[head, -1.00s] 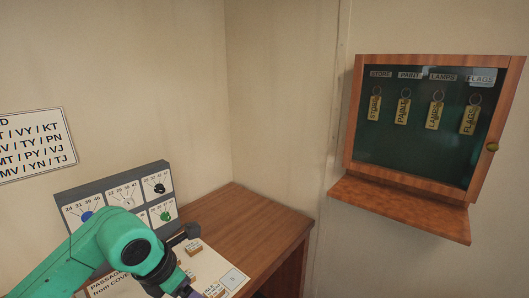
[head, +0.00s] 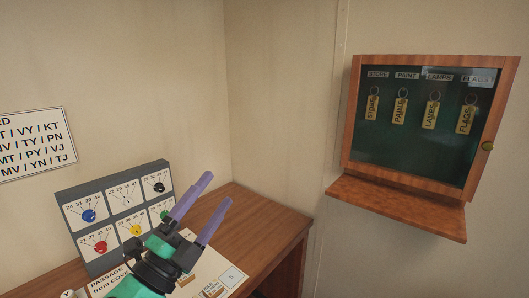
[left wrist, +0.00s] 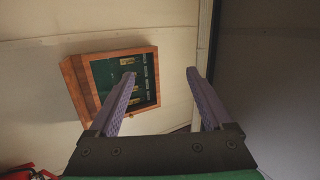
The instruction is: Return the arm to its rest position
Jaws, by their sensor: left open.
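My left gripper (head: 206,202) is in the lower middle of the head view, above the desk and in front of the dial panel's right side. Its two purple fingers are spread apart, with nothing between them. In the left wrist view the open fingers (left wrist: 164,75) show with the key cabinet (left wrist: 72,83) beyond, well apart from them. My green and black arm comes up from the bottom edge of the head view. My right gripper does not show.
The grey dial panel (head: 75,202) with coloured knobs stands on the wooden desk (head: 268,224). A paper sheet (head: 232,278) lies there. The key cabinet (head: 350,120) with a ledge (head: 400,208) hangs on the right wall, holding several tagged keys. A lettered card (head: 35,143) is on the left wall.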

